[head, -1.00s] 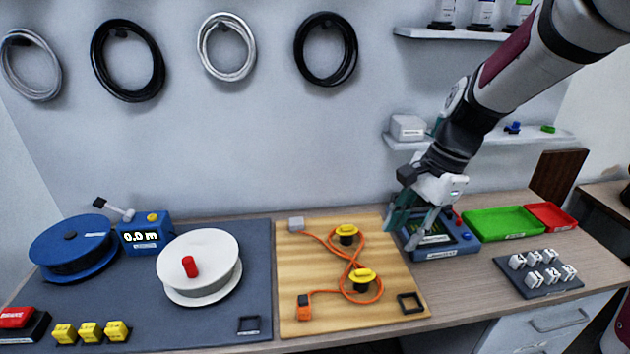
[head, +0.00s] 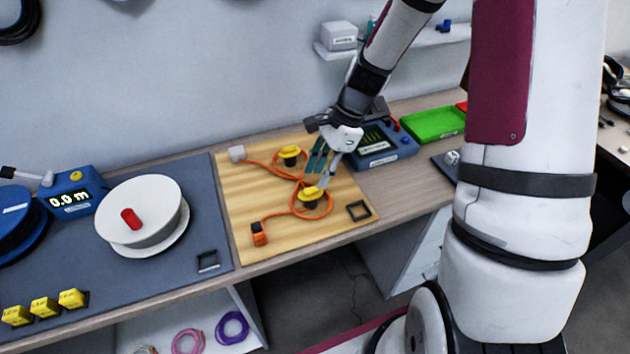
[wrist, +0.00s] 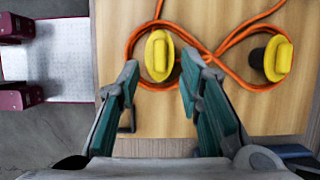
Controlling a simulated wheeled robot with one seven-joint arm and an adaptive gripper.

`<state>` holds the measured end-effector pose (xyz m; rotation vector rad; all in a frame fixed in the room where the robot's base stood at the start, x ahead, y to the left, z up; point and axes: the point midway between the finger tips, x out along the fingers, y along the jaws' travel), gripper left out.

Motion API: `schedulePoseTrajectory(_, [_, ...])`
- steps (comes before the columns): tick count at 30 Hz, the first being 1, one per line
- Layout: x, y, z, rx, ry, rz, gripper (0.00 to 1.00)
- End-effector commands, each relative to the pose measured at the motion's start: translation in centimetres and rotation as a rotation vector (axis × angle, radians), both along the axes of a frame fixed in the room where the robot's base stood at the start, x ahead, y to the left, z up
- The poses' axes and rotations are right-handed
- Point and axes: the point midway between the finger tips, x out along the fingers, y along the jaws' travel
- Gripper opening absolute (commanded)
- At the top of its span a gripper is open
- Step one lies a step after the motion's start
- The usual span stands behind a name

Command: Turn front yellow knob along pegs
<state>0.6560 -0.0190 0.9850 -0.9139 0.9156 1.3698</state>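The front yellow knob (head: 311,192) sits on a black round base on the wooden board (head: 245,190). The rear yellow knob (head: 289,151) stands behind it on a similar base. An orange cable (head: 270,167) runs in a figure-eight loop around both. My gripper (head: 318,179) is open and empty, just behind and above the front knob. In the wrist view the front knob (wrist: 159,56) lies between the two fingertips, its long grip pointing up the picture; I see no contact. The rear knob (wrist: 279,58) is to the right, outside the fingers.
A black square frame (head: 358,211) lies at the board's front right. A blue device (head: 380,150) stands right of the board, with a green tray (head: 433,124) beyond. A white spool (head: 140,215) is on the dark mat left. My arm blocks the right side.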

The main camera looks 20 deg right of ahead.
Motion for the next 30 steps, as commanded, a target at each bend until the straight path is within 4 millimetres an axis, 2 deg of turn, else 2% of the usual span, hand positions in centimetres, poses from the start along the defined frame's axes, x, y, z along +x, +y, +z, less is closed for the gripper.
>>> schedulePoseTrajectory(3, [-0.1, 0.7, -1.6, 0.001, 0.003, 0.001, 0.33])
schedulePoseTrajectory(9, [0.0, 1.3, -3.1, 0.000, 0.001, 0.000, 0.33])
schedulePoseTrajectory(19, [0.0, 1.4, -3.4, -0.001, 0.000, 0.001, 0.33])
schedulePoseTrajectory(23, [0.0, 1.4, -3.4, -0.001, 0.000, 0.001, 0.04])
schedulePoseTrajectory(24, [0.0, 1.4, -3.4, 0.000, 0.000, 0.001, 0.00])
schedulePoseTrajectory(30, [-0.1, 1.4, -3.4, 0.000, 0.003, 0.003, 0.00])
